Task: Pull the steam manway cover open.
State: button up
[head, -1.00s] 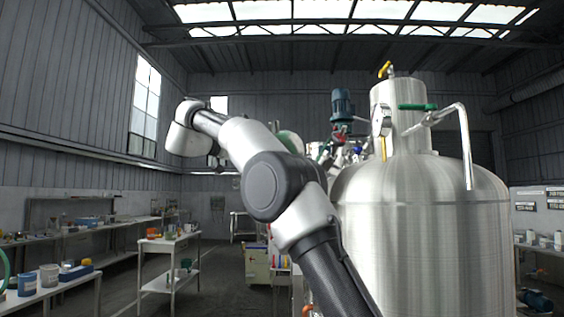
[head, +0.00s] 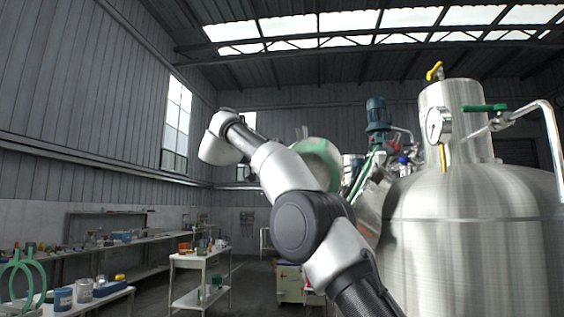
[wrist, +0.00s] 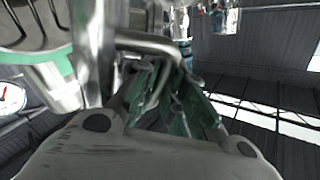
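The steam manway cover (head: 318,158) looks like a pale green-rimmed disc behind my arm in the head view; it stands tilted up beside the tank, partly hidden. In the wrist view, a bent metal bar (wrist: 150,44), which looks like the cover's handle, runs down between the green-padded fingers of my gripper (wrist: 172,100). The fingers appear shut on this bar, though the contact is partly hidden. My gripper is hidden in the head view. A round metal plate (wrist: 35,22) with a green edge fills the wrist view's upper left.
A large steel tank (head: 470,230) fills the right, with a dial gauge (head: 435,125), a green valve handle (head: 484,107) and a bent pipe. A blue motor (head: 376,112) stands behind. A small table (head: 200,259) and workbenches stand left, with open floor between.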

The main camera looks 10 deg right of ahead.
jog(key=shift+o, duration=0.7)
jog(key=shift+a, duration=0.1)
jog(key=v, duration=1.1)
jog(key=shift+s+a, duration=0.25)
jog(key=shift+a, duration=0.1)
jog(key=shift+f, duration=0.1)
